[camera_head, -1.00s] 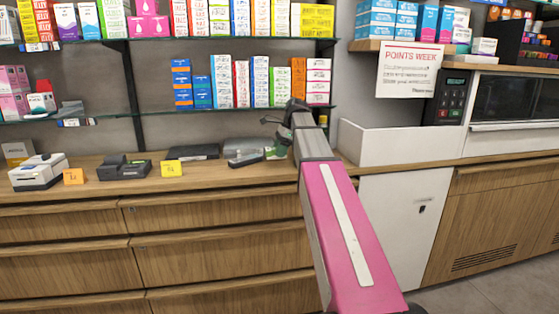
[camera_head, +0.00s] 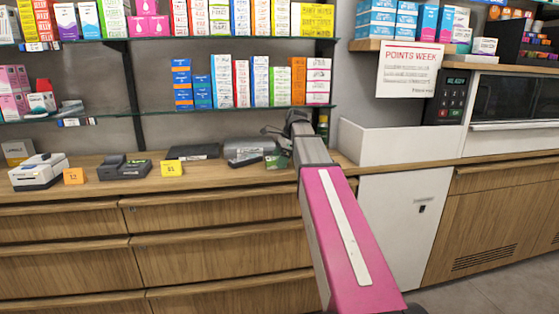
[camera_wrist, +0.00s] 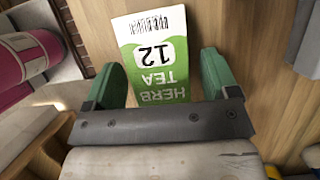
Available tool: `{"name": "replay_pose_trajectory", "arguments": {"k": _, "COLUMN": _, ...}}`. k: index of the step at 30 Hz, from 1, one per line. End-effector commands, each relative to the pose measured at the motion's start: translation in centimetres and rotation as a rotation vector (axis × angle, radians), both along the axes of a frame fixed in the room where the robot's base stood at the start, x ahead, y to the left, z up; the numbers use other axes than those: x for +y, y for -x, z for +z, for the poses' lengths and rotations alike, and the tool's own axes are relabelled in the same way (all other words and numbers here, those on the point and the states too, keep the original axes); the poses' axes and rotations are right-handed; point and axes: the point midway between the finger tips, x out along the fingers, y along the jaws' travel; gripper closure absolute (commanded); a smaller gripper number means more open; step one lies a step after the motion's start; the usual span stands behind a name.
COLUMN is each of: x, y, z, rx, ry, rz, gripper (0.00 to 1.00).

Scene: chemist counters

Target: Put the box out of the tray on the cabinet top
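A white and green box marked "HERB TEA 12" (camera_wrist: 152,45) lies on or over a wooden surface in the wrist view. My gripper (camera_wrist: 161,72) has green fingers spread apart, one on each side of the box's near end, with a gap on both sides. I cannot tell whether the box is inside a tray.
A flat black device (camera_head: 192,152), a dark card terminal (camera_head: 124,170), a white printer (camera_head: 40,172) and yellow and orange tags stand to the left. Glass shelves (camera_head: 215,110) with boxes hang above. A white raised panel (camera_head: 400,144) is on the right.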

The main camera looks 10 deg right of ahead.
Motion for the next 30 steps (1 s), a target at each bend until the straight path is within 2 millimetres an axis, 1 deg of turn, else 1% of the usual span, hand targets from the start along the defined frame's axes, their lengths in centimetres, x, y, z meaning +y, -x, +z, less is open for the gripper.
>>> {"name": "replay_pose_trajectory", "arguments": {"k": 5, "x": 0.0, "y": 0.0, "z": 0.1, "rx": 0.000, "ry": 0.000, "rz": 0.000, "gripper": 0.20}}
{"name": "replay_pose_trajectory", "arguments": {"k": 8, "x": -0.2, "y": -0.1, "z": 0.7, "rx": -0.002, "ry": 0.000, "rz": -0.001, "gripper": 0.20}}
{"name": "replay_pose_trajectory", "arguments": {"k": 11, "x": -0.7, "y": -0.1, "z": 1.9, "rx": -0.002, "ry": 0.000, "rz": -0.001, "gripper": 0.20}}
{"name": "replay_pose_trajectory", "arguments": {"k": 18, "x": -2.5, "y": -0.2, "z": 6.3, "rx": -0.003, "ry": 0.000, "rz": -0.001, "gripper": 0.20}}
{"name": "replay_pose_trajectory", "arguments": {"k": 24, "x": -3.8, "y": -0.1, "z": 9.5, "rx": -0.002, "ry": 0.000, "rz": -0.001, "gripper": 0.20}}
{"name": "replay_pose_trajectory", "arguments": {"k": 30, "x": -4.5, "y": 0.0, "z": 11.1, "rx": -0.001, "ry": 0.000, "rz": 0.000, "gripper": 0.20}}
